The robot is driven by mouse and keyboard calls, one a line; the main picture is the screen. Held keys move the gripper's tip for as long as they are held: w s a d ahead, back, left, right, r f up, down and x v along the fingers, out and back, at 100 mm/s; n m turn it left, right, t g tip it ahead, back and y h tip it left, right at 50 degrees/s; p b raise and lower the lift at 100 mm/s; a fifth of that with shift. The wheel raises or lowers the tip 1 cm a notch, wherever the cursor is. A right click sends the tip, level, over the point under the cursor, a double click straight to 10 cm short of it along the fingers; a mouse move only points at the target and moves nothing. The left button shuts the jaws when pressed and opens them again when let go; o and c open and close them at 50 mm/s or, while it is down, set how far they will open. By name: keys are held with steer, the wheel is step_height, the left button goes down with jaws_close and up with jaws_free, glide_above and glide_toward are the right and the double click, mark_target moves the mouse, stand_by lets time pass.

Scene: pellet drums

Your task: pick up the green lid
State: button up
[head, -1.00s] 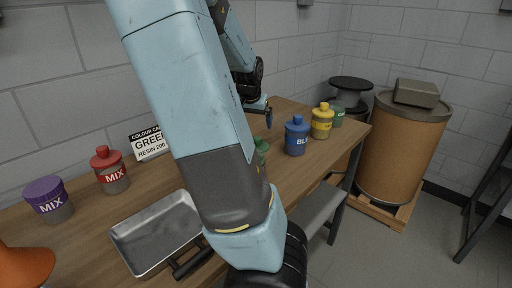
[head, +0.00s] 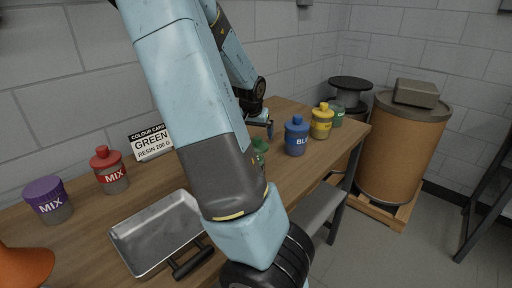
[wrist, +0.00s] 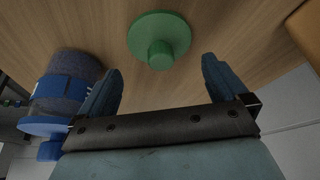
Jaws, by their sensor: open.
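The green lid (wrist: 160,38) shows in the wrist view as a round disc with a knob, over the wooden table top. In the head view the lid (head: 260,146) is partly hidden behind my arm. My gripper (wrist: 162,78) is open and empty. Its two fingers lie either side of the knob's line in the wrist view, with the lid just beyond the fingertips and apart from them. In the head view my gripper (head: 266,126) is small, above the table behind the lid, and partly hidden by my arm.
A blue jar (head: 297,138) stands close to the right of the lid; in the wrist view it (wrist: 60,90) is beside the left finger. Yellow (head: 322,123) and green (head: 338,113) jars stand beyond. A metal tray (head: 150,263), a GREEN card (head: 150,142) and red and purple MIX jars are left.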

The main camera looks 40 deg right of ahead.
mark_target(257, 138)
steer(key=shift+x, duration=2.65)
steer(key=shift+a, duration=0.2)
steer(key=shift+c, duration=0.5)
steer(key=c, duration=0.6)
steer(key=shift+o, duration=0.2)
